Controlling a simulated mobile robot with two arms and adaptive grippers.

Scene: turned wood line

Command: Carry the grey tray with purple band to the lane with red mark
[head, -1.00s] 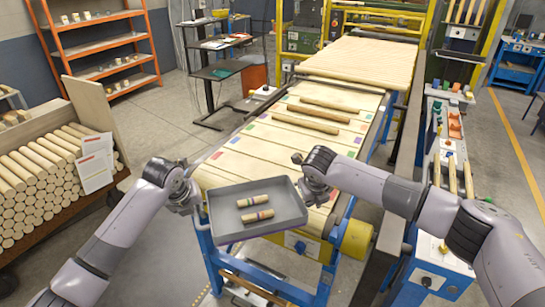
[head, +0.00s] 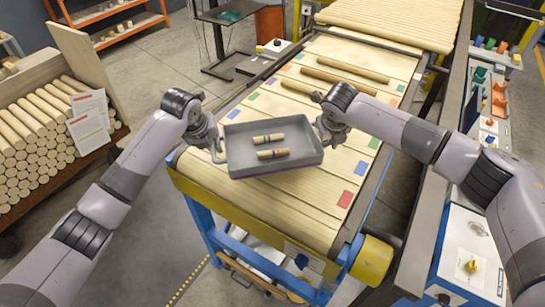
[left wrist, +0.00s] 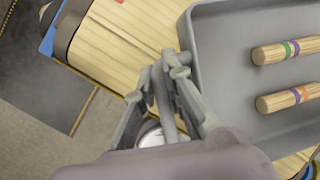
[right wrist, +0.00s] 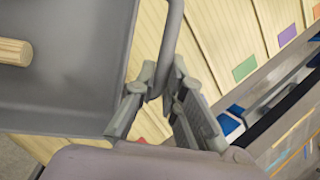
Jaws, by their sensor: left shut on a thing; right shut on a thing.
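The grey tray (head: 240,163), with a thin purple band low on its near side, is held over the near part of the plank-topped table. Two wooden spindles with coloured rings (head: 268,139) lie in it. My left gripper (head: 215,146) is shut on the tray's left handle; it also shows in the left wrist view (left wrist: 163,75). My right gripper (head: 322,130) is shut on the right handle, seen too in the right wrist view (right wrist: 160,80). A red mark (head: 345,199) lies at the right end of a near lane. The tray hides other lane parts.
Blue (head: 360,168) and green (head: 374,143) marks lie beyond the red one. Loose wooden rods (head: 345,70) lie across farther lanes. A yellow roller end (head: 372,258) sticks out at the near right corner. A stack of rods (head: 35,150) stands at left.

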